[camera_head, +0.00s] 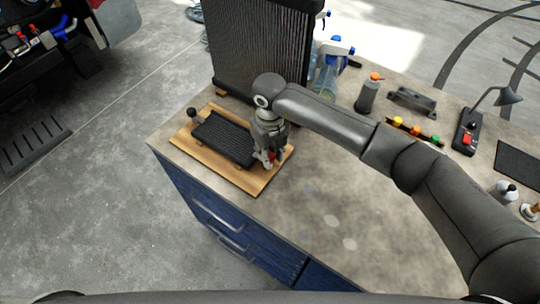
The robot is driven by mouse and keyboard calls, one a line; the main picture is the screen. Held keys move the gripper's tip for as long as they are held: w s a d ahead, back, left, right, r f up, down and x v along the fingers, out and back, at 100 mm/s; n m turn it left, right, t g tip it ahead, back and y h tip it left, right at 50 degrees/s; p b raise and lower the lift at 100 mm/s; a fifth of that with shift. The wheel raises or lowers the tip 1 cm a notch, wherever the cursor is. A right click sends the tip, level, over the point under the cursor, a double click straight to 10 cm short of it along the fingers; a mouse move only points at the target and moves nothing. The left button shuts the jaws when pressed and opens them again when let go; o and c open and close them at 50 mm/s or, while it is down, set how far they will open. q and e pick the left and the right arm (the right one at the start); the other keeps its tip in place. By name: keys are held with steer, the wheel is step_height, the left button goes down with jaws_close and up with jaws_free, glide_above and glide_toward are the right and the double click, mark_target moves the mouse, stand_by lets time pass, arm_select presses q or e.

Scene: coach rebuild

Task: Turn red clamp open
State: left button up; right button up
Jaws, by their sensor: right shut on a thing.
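A small red clamp (272,155) shows at the right end of a wooden board (247,182) on the workbench. My right gripper (268,160) reaches down over the board from the right and is shut on the red clamp, which its fingers largely hide. A black ribbed part (222,138) lies on the board, to the left of the gripper. A dark knob (192,113) stands at the board's left end. My left gripper does not show in this view.
A tall dark radiator (262,45) stands behind the board. The bench top (320,205) in front is clear. Blue drawers (225,225) are below.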

mark_target(271, 155)
steer(key=n+b, duration=1.2)
steer(key=b, duration=0.5)
steer(key=shift+w+f+n+b, duration=0.1)
steer(key=shift+f+n+b, duration=0.05)
steer(key=shift+n+b, duration=0.2)
steer(key=shift+r+n+b, duration=0.25)
steer(key=shift+n+b, duration=1.25)
steer(key=shift+n, duration=0.15)
steer(key=o, duration=1.1)
steer(key=shift+c, duration=0.2)
step_height(271, 155, up, 12)
